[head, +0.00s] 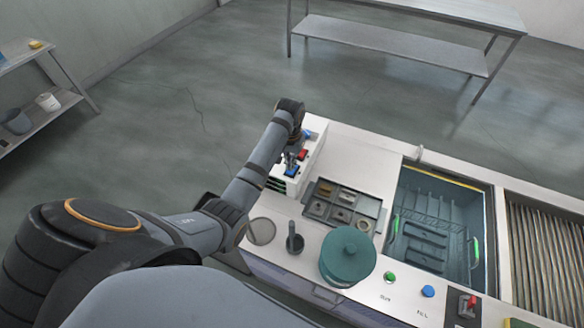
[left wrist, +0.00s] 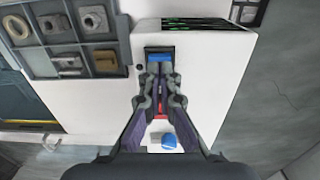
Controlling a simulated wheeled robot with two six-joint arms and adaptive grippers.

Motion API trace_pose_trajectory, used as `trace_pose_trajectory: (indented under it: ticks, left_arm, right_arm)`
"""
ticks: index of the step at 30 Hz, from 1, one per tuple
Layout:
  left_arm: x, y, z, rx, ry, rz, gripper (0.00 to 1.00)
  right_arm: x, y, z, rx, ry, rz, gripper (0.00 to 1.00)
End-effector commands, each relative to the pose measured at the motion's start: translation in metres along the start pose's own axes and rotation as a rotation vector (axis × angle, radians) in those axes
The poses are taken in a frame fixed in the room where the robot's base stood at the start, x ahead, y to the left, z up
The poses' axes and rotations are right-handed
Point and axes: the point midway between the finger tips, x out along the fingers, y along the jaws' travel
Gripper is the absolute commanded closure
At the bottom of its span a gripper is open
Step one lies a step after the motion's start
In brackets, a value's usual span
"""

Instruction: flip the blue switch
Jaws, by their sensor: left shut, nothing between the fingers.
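A blue switch (head: 291,171) sits in a dark frame on the white box at the left end of the counter. In the left wrist view the blue switch (left wrist: 158,58) is at the top middle, just beyond my fingertips. My left gripper (head: 290,158) is shut and empty, pointing down at this switch; it also shows in the left wrist view (left wrist: 160,72). I cannot tell whether the fingertips touch the switch. The gripper hides part of the switch's frame. My right gripper is not in view.
A red switch (head: 303,155) and another blue control (head: 308,133) sit farther along the box. A tray of metal parts (head: 316,209), a green lidded pot (head: 347,254) and an open tank (head: 398,183) stand to the right. Green and blue buttons are at the front.

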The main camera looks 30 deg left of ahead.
Motion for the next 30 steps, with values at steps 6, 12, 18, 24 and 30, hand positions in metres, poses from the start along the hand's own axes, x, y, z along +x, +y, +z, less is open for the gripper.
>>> trace_pose_trajectory:
  ticks: [6, 12, 18, 24, 30]
  left_arm:
    - [0.003, 0.0, 0.0, 0.0, 0.0, 0.0, 1.0]
    - [0.006, 0.0, 0.0, 0.0, 0.0, 0.0, 1.0]
    - [0.009, 0.0, 0.0, 0.0, -0.001, 0.0, 1.0]
    - [0.012, 0.0, 0.0, 0.0, -0.001, 0.0, 1.0]
    - [0.015, 0.0, 0.0, 0.0, -0.001, 0.0, 1.0]
  right_arm:
    - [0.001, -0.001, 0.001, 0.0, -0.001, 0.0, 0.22]
    - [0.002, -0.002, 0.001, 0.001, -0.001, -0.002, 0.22]
    - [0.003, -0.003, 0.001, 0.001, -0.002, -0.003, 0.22]
    - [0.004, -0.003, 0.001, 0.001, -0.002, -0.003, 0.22]
    - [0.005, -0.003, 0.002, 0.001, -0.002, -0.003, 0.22]
